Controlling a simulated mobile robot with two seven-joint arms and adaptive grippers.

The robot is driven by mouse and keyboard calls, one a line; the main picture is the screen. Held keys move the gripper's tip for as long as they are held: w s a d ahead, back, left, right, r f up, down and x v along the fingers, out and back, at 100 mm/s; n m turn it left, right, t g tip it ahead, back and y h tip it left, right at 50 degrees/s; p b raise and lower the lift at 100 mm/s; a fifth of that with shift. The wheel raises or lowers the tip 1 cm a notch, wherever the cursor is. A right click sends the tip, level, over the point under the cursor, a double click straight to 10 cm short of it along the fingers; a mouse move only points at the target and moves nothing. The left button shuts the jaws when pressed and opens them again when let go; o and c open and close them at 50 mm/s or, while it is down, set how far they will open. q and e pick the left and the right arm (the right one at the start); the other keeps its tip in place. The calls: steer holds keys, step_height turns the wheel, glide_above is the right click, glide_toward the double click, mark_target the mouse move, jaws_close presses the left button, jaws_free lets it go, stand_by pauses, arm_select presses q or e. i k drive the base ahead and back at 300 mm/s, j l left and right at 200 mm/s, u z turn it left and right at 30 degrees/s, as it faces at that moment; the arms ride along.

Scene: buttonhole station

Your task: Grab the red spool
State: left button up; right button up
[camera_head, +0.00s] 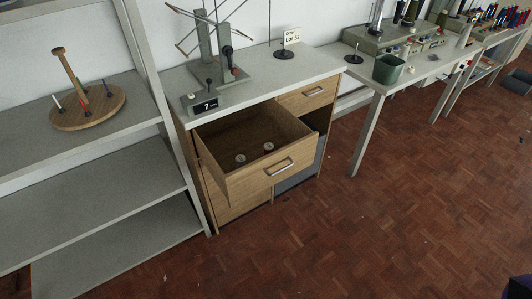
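Two small spools with pale tops lie inside the open wooden drawer (275,174). The right one (268,147) looks dark reddish, and the left one (240,158) also has a dark, brownish-red side. They are too small to tell their colours for certain. The drawer is pulled out from the cabinet under the grey worktop, and its front carries a metal handle (280,167). Neither of my grippers can be made out in this view.
A round wooden stand (88,108) with small coloured pegs sits on the left shelf. A winder (218,60) and a display box (201,104) stand on the worktop (300,70). A green bin (388,70) is on the right table. The parquet floor (400,210) in front is clear.

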mark_target(268, 147)
steer(key=i+l+u, duration=0.25)
steer(key=l, duration=0.35)
steer(key=i+l+u, duration=0.15)
steer(key=i+l, duration=0.15)
steer(key=i+l+u, duration=0.15)
steer(key=l, duration=0.25)
steer(key=i+l+u, duration=0.15)
steer(key=l, duration=0.2)
steer(key=l+u, duration=0.1)
steer(key=l, duration=0.3)
steer(key=i, duration=0.05)
